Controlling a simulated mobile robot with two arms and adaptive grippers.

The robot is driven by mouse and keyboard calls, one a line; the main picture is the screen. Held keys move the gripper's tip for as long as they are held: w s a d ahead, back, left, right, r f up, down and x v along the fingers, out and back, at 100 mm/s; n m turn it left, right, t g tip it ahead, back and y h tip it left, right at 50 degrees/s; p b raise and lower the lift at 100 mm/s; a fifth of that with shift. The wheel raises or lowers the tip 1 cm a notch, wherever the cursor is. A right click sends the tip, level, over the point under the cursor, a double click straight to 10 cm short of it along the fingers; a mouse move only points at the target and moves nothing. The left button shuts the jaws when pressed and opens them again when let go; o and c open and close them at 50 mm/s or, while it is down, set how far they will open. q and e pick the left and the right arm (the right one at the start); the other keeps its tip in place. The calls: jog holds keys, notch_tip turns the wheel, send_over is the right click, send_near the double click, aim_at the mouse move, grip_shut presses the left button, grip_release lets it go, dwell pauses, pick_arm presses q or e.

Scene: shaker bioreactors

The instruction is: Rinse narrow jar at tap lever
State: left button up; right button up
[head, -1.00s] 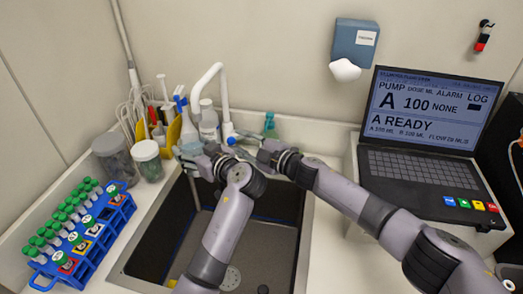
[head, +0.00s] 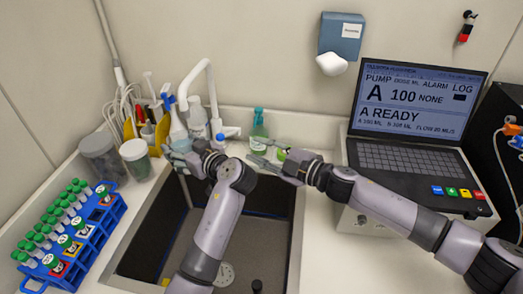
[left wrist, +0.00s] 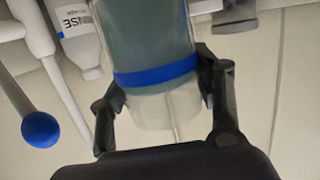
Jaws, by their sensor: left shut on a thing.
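My left gripper (head: 178,155) is over the back left of the sink, under the white tap spout (head: 210,85). In the left wrist view (left wrist: 165,105) it is shut around a clear narrow jar (left wrist: 150,45) with a blue band and a teal tint. The jar is mostly hidden in the head view. A thin pale streak, like water, runs down below the gripper. The tap lever shows a blue knob (head: 220,137) and also in the left wrist view (left wrist: 40,130). My right gripper (head: 256,151) is open and empty, to the right of the lever and apart from it.
The dark sink (head: 262,232) lies below both arms. A blue tube rack (head: 92,241), two lidded jars and a white wash bottle (head: 198,120) stand left and behind. A green bottle (head: 259,130) is behind my right gripper. A laptop (head: 417,128) is at the right.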

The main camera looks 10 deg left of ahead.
aim_at(187, 174)
pick_arm(q)
jog(key=shift+r, duration=0.1)
jog(key=shift+s+d, duration=0.3)
jog(key=shift+s, duration=0.45)
jog(key=shift+s+d, duration=0.25)
jog(key=shift+s, duration=0.5)
jog(key=shift+s+d, duration=0.3)
jog(key=shift+s, duration=0.45)
jog(key=shift+s+d, duration=0.3)
jog(key=shift+s, duration=0.5)
jog(key=shift+s+d, duration=0.3)
jog(key=shift+s, duration=0.45)
